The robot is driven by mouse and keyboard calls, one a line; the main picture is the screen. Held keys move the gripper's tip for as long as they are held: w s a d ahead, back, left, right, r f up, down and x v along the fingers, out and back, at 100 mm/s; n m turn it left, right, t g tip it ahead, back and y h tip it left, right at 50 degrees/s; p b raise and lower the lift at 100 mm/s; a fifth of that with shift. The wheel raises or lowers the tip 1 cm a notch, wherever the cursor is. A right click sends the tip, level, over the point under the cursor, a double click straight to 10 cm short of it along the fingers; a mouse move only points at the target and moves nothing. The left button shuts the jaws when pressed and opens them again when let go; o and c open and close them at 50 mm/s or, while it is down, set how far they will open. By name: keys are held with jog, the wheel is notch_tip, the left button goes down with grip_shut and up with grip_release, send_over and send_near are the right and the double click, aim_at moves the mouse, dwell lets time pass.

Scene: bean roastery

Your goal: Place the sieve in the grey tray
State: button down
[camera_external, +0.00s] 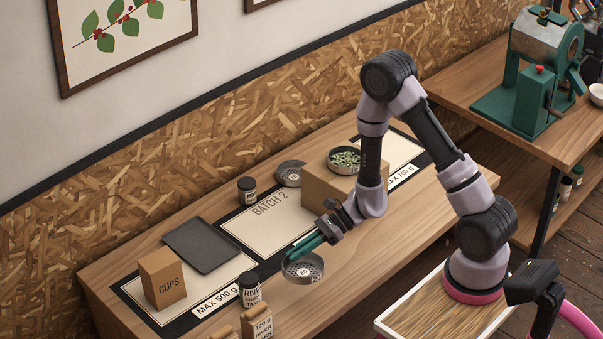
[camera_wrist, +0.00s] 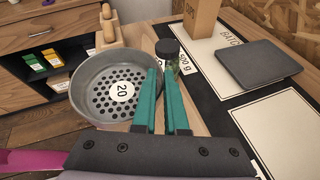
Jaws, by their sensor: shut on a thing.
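My gripper (camera_external: 303,240) has teal fingers that are shut on the rim of a round grey sieve (camera_external: 302,269). In the wrist view the sieve (camera_wrist: 90,92) hangs off the left side of the fingers (camera_wrist: 165,75), roughly level, with a perforated bottom and a white label reading 20. It appears to be held above the front part of the bench. The dark grey tray (camera_external: 209,244) lies flat and empty to the left and farther back, partly over the pale mat. The tray also shows at the upper right of the wrist view (camera_wrist: 262,66).
A CUPS box (camera_external: 163,280) stands left of the tray.

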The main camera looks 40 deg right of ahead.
notch_tip(320, 180, up, 5)
jog(key=shift+r, duration=0.1)
jog(key=w+a+f+t+h, duration=0.1)
jog(key=w+a+f, duration=0.15)
jog(key=w, duration=1.55)
jog(key=m+t+h, duration=0.1)
jog(key=m+t, duration=0.2)
send_over(202, 234)
notch_tip(202, 234, down, 8)
jog(key=shift+s+f, duration=0.1)
jog(key=shift+f, duration=2.3)
jog(key=shift+f, duration=0.1)
jog(key=c, duration=1)
grip_release()
jog(key=shift+o, duration=0.2)
